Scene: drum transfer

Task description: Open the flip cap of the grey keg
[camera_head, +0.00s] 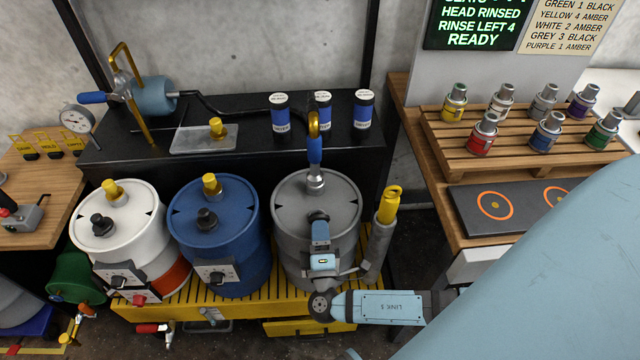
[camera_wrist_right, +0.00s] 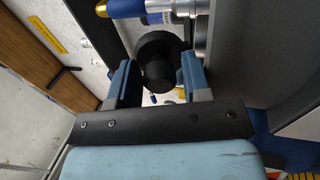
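The grey keg (camera_head: 290,240) stands at the right end of the row of kegs. A silver coupler with a blue grip (camera_head: 315,150) stands on its top, towards the back. My right gripper (camera_head: 319,222) is over the front part of the keg's top and mostly hides the flip cap there. In the right wrist view the black flip cap (camera_wrist_right: 158,55) lies between the two fingers of my right gripper (camera_wrist_right: 158,72). The fingers are apart, one on each side of the cap; firm contact cannot be made out. My left gripper is not in view.
A white keg (camera_head: 118,225) and a blue keg (camera_head: 215,230) stand left of the grey keg on a yellow slatted pallet (camera_head: 190,312). A grey cylinder with a yellow top (camera_head: 388,205) stands close on the right. A black bench (camera_head: 240,165) is behind.

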